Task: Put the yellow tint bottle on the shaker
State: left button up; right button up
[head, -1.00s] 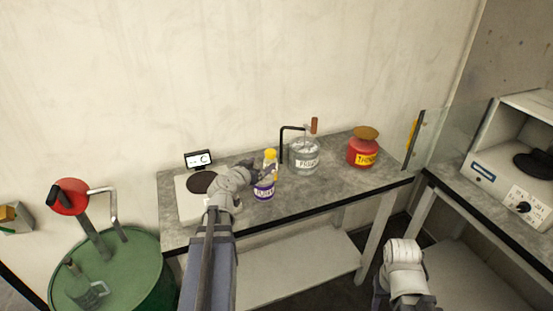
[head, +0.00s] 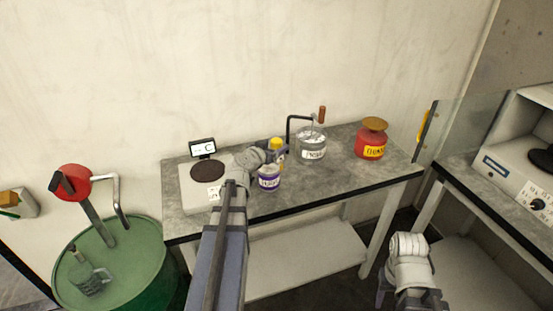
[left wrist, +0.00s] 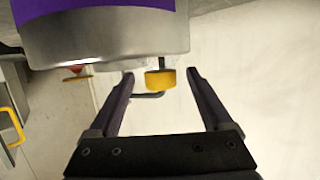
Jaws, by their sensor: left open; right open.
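The yellow tint bottle (head: 276,143) stands on the left bench, just behind a purple-labelled silver can. Only its yellow upper part shows clearly; the can and my gripper hide the rest. My left gripper (head: 280,155) is open at the bottle, above the can. In the left wrist view the yellow cap (left wrist: 160,82) shows between the fingertips of my left gripper (left wrist: 160,74), with gaps on both sides. The shaker seems to be the white machine with a dial and black disc (head: 505,172) on the right bench. My right gripper (head: 410,297) is open, low and empty.
The purple-labelled can (head: 269,180) is close to my left gripper and looms large in the left wrist view (left wrist: 105,35). A clear-looking pot with a crank (head: 311,148), a red can (head: 370,140) and a scale (head: 190,190) share the bench (head: 330,185). A glass panel (head: 460,125) separates the benches.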

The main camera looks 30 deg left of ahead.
pick_arm(q)
jog(key=x, duration=0.2)
jog(key=shift+w+f, duration=0.1)
jog(key=shift+w, duration=0.15)
jog(key=shift+s, duration=0.1)
jog(key=shift+c, duration=0.3)
grip_shut()
dwell(0.8)
